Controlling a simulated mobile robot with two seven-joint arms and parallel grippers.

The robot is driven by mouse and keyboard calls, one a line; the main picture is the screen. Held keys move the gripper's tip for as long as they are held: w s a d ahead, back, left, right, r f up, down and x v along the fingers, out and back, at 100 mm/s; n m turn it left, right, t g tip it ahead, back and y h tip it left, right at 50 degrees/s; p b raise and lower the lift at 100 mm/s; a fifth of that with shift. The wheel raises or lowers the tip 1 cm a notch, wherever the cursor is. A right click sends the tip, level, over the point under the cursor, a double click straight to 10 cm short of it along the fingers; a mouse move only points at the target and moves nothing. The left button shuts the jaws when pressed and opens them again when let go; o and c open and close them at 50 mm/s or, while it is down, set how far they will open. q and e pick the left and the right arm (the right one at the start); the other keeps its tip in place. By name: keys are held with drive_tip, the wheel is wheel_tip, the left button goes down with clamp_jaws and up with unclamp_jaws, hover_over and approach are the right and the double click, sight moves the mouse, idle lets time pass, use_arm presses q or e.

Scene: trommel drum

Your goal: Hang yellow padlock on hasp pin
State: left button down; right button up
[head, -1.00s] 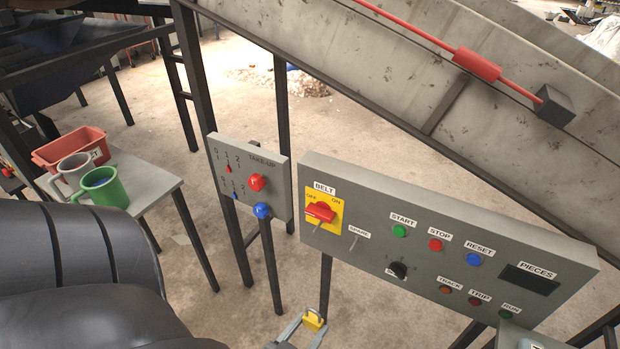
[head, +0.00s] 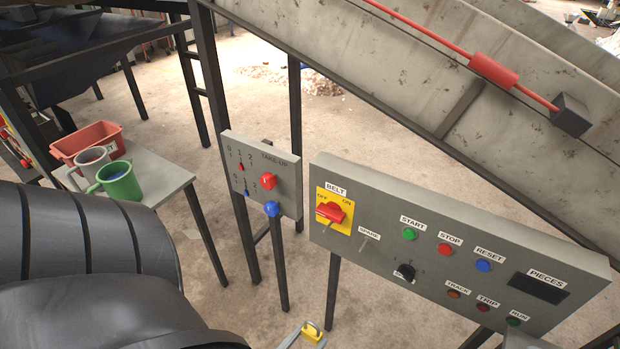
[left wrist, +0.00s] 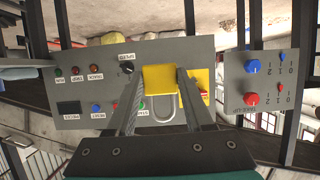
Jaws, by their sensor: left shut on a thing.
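The yellow padlock (head: 312,331) is between the fingertips of my left gripper (head: 309,334), at the bottom edge of the head view. The left wrist view shows the padlock's yellow body (left wrist: 160,78) held between both fingers, its grey shackle (left wrist: 163,112) pointing toward my palm. The grey control panel (head: 385,225) carries a yellow BELT plate with a red switch (head: 331,213). A short grey pin (head: 327,228) sticks out at the plate's lower edge, and a similar pin (head: 365,245) is by the SPARE label. The padlock is apart from both pins. My right gripper is out of view.
A smaller TAKE-UP panel (head: 262,165) with red and blue knobs stands left of the control panel. A table (head: 175,180) holds a green mug (head: 120,181), a grey mug (head: 92,163) and a red bin (head: 98,136). A sloping conveyor (head: 400,80) runs above the panel.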

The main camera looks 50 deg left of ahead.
use_arm(q)
drive_tip(key=s, duration=0.2)
drive_tip(key=s+d, duration=0.1)
drive_tip(key=s, duration=0.1)
drive_tip(key=shift+s+p, duration=0.1)
drive_tip(key=shift+p, duration=0.3)
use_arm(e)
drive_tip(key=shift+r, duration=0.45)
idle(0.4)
